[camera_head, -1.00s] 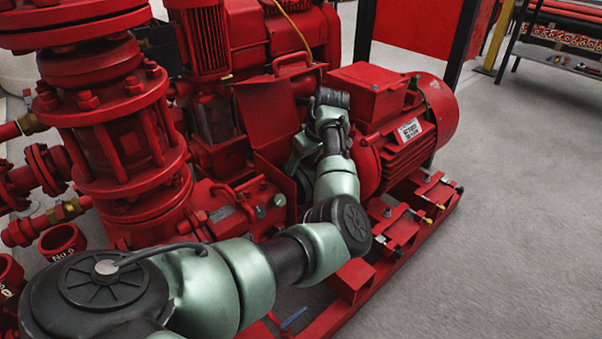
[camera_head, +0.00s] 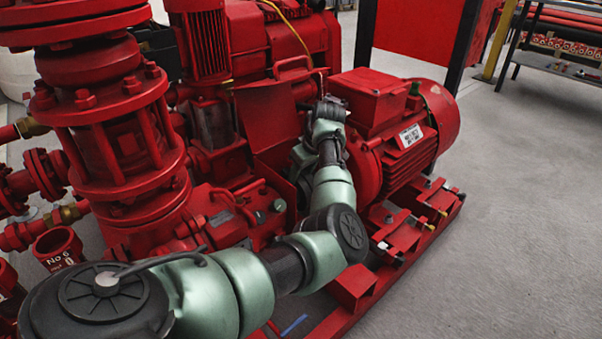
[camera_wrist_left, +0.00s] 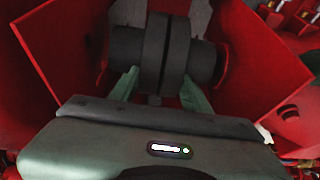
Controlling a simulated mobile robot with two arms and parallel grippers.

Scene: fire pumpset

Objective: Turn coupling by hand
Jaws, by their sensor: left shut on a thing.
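The coupling (camera_wrist_left: 165,45) is a dark grey disc pair on a shaft, seen in the left wrist view between the red guard plates. My left gripper (camera_wrist_left: 160,74) reaches up to it, with one pale green finger on each side of its lower part, shut on it. In the head view my left arm reaches in between the red guard (camera_head: 268,125) and the red motor (camera_head: 405,135). There the wrist and guard hide the coupling and the fingertips cannot be seen. My right gripper is in neither view.
The red pump body (camera_head: 115,140) stands left of my arm. A red base rail (camera_head: 400,265) runs below the motor. The guard's slanted plates (camera_wrist_left: 60,50) stand close around the gripper. Grey floor (camera_head: 525,200) is free at the right.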

